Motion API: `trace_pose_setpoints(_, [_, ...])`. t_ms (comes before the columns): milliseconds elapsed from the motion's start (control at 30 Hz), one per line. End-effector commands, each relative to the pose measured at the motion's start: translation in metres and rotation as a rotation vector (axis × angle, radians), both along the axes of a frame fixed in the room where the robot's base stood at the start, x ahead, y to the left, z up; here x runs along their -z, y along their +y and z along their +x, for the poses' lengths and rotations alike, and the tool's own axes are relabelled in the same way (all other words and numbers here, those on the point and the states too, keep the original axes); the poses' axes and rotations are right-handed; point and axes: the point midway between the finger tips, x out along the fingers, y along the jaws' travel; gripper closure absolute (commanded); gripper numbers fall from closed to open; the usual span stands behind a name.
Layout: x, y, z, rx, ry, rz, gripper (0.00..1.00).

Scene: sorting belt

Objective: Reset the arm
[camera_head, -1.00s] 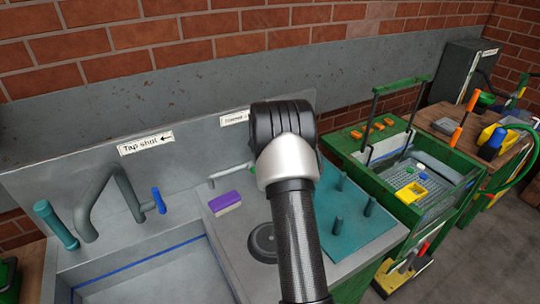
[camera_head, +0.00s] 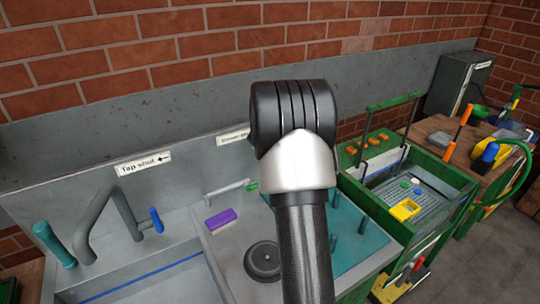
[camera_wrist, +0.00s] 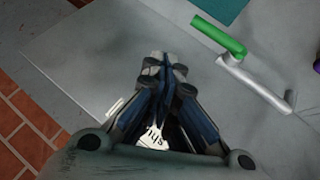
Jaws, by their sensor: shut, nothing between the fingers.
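My gripper (camera_wrist: 166,68) shows in the wrist view with its dark fingers closed together and nothing between them. It is above a grey metal surface, to the left of a tap-like lever with a green handle (camera_wrist: 219,36) and a grey bar (camera_wrist: 256,86). In the head view my arm stands up in the middle of the picture, its dark elbow joint at the top; my gripper is hidden there.
A grey sink (camera_head: 150,275) with a tap (camera_head: 95,215) and a blue lever (camera_head: 156,220) lies at left. A purple-topped block (camera_head: 221,220) and a dark round disc (camera_head: 263,260) rest on the counter. A teal pegged board (camera_head: 350,240) and a green-framed cart (camera_head: 440,178) stand to the right.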

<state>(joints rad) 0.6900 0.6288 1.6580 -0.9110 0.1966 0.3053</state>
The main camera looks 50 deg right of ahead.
Motion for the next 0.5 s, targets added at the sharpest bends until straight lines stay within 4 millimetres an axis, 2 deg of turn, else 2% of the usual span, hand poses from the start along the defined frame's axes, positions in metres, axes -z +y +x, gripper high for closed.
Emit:
trace_pose_setpoints(400, [-0.001,0.000,0.001,0.000,-0.001,0.000,1.00])
trace_pose_setpoints(500, [-0.012,0.010,0.002,0.000,-0.007,-0.001,1.00])
